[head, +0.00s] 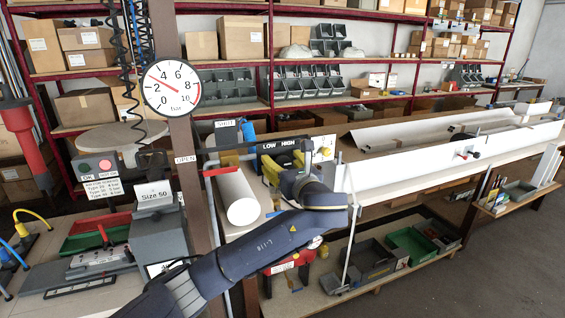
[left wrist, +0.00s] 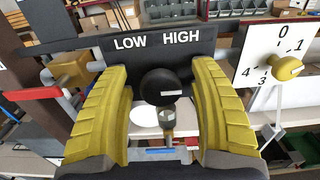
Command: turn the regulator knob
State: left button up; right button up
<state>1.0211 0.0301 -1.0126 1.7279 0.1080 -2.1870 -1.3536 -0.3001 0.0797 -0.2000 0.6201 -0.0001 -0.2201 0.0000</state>
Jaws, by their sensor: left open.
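A round black regulator knob (left wrist: 159,86) sits below the dark LOW HIGH sign (left wrist: 158,42) in the left wrist view. My left gripper (left wrist: 160,73) is open, with one yellow finger on each side of the knob. Gaps show between the knob and both fingers. In the head view my left gripper (head: 285,164) is just in front of the LOW HIGH sign (head: 282,146), and I cannot make out the knob there. A round bar gauge (head: 171,86) on the post has a red needle pointing up-left, between 2 and 4. My right gripper is not in view.
A yellow knob (left wrist: 287,67) on a white numbered plate is close to the right finger. A red-handled lever (left wrist: 33,93) is at the left. A white roll (head: 237,197) lies on the bench beside my arm. Long white profiles (head: 440,155) extend to the right.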

pick_arm(q)
jog(key=shift+c, duration=0.4)
jog(key=c, duration=1.2)
jog(key=shift+m, duration=0.3)
jog(key=m, duration=0.4)
jog(key=shift+d, duration=0.15)
jog(key=m, duration=0.4)
jog(key=shift+m, duration=0.3)
jog(key=m, duration=0.4)
jog(key=shift+w+d, duration=0.1)
jog(key=shift+f+m, duration=0.1)
jog(key=shift+m, duration=2.3)
